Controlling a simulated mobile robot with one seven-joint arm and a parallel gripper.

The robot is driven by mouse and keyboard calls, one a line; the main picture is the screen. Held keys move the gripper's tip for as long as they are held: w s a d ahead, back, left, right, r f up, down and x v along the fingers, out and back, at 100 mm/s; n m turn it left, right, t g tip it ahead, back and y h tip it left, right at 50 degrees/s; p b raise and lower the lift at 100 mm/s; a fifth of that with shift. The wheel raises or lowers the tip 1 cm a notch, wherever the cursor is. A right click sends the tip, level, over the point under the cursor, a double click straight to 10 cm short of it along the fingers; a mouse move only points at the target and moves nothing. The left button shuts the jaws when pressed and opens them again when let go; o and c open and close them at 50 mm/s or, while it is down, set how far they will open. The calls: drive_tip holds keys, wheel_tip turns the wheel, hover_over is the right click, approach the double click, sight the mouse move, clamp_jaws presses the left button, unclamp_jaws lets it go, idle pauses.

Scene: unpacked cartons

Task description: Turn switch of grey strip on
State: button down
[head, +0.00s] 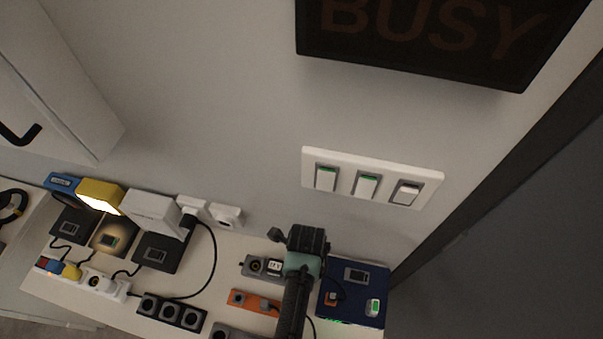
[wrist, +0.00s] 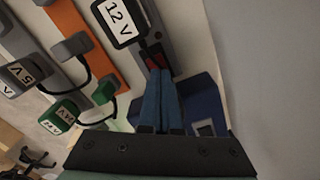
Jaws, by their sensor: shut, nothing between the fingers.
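A grey strip (wrist: 151,20) runs along the top of the wrist view. It carries a black-framed plug marked 12 V (wrist: 120,20) and a red switch (wrist: 152,62) at its near end. My gripper (wrist: 160,73) is shut and empty. Its blue fingertips are at or just above the switch; I cannot tell whether they touch. The switch's position is partly hidden by the fingers. In the head view the same grey strip (head: 249,266) lies near the wall, and my gripper's body (head: 302,262) covers its right end.
An orange strip (wrist: 93,42) lies beside it, then another grey strip (wrist: 32,40). Green (wrist: 64,115) and 5 V (wrist: 22,72) plugs stand close by. A blue box (head: 368,281) is to the right. Wall switches (head: 367,185) sit above.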

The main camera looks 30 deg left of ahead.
drive_tip(key=shift+f, duration=0.35)
drive_tip(key=shift+r, duration=0.1)
wheel_tip(320, 180, up, 7)
drive_tip(key=p, duration=0.6)
drive_tip(key=shift+p, duration=0.4)
idle(0.3)
